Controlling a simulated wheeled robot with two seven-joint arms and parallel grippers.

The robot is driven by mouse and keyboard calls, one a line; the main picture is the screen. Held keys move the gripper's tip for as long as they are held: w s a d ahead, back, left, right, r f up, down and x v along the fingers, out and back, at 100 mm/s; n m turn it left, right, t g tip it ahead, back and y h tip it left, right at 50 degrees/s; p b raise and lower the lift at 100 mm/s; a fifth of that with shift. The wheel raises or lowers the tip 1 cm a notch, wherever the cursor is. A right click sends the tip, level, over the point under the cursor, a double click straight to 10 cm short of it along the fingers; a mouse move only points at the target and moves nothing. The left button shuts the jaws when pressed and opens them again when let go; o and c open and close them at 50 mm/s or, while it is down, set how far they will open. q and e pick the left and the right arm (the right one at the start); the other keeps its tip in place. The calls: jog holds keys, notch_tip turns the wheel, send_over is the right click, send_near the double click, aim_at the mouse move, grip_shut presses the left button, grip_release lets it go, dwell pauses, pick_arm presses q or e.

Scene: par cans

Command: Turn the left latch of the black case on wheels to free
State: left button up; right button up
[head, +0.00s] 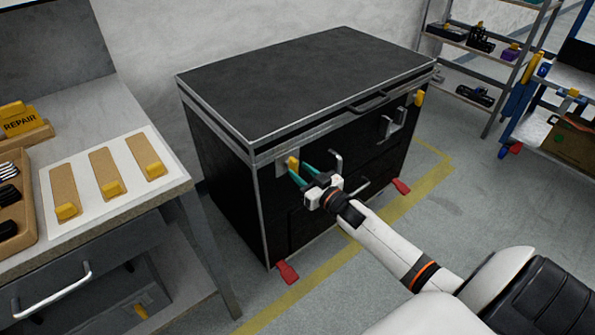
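The black case (215,150) on wheels stands against the wall, with metal edges and a closed lid (310,80). Its left latch (293,164) is a yellow tab by a light metal plate near the front's upper left. My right gripper (298,172) reaches in from the lower right, its two teal fingers pointing at the latch. The fingers are apart, with tips at or just in front of the tab's lower end. I cannot tell whether they touch it. The right latch (420,98) is a yellow tab near the front's right end. My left gripper is not in view.
Metal handles (337,162) stick out of the case front beside my gripper. Red caster pedals (287,272) sit at its base. A workbench (95,110) with wooden holders stands left. Shelving (470,48) and a blue cart (535,135) stand right. The floor at the right front is clear.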

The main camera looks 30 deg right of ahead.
jog(key=shift+w+a, duration=0.1)
jog(key=shift+w, duration=1)
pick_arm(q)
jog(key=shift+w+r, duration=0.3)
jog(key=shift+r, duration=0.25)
pick_arm(e)
grip_shut()
